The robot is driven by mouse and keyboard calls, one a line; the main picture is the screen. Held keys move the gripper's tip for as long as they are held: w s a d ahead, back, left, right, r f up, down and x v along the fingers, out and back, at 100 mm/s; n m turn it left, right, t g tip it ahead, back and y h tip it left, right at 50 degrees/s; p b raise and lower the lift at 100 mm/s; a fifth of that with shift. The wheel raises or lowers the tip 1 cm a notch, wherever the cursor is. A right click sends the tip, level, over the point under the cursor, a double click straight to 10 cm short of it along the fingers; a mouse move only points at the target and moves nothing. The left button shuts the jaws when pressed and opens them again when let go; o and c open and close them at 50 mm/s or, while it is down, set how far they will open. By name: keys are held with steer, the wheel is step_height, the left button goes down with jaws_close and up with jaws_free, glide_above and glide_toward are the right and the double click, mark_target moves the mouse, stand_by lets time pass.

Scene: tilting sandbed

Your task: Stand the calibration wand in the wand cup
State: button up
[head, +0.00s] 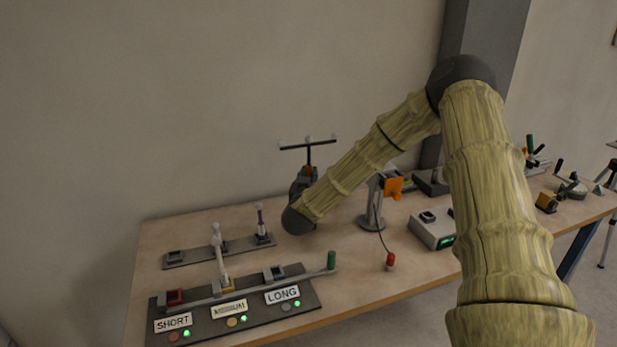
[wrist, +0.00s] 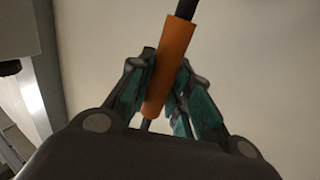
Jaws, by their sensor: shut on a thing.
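The calibration wand (head: 308,149) is a black T-shaped rod with small pale balls on its crossbar and an orange grip. My gripper (head: 307,176) is shut on the orange grip and holds the wand roughly upright above the back of the table. In the wrist view the orange grip (wrist: 171,70) sits tilted between the teal finger pads of my gripper (wrist: 165,80), with the black shaft running out at the top. The lower end of the wand is mostly hidden by my gripper and arm. I cannot make out the wand cup; my arm covers part of the table.
A rack (head: 193,256) with upright pieces stands at the left, behind a panel (head: 245,322) labelled SHORT and LONG with a green-handled lever (head: 331,261). A stand (head: 372,217) with an orange plate, a grey box (head: 430,232) and a red-topped piece (head: 390,261) lie right of my gripper.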

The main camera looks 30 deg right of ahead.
steer(key=shift+f+b, duration=0.85)
steer(key=shift+f, duration=0.9)
steer(key=o, duration=1)
steer(key=shift+a, duration=0.1)
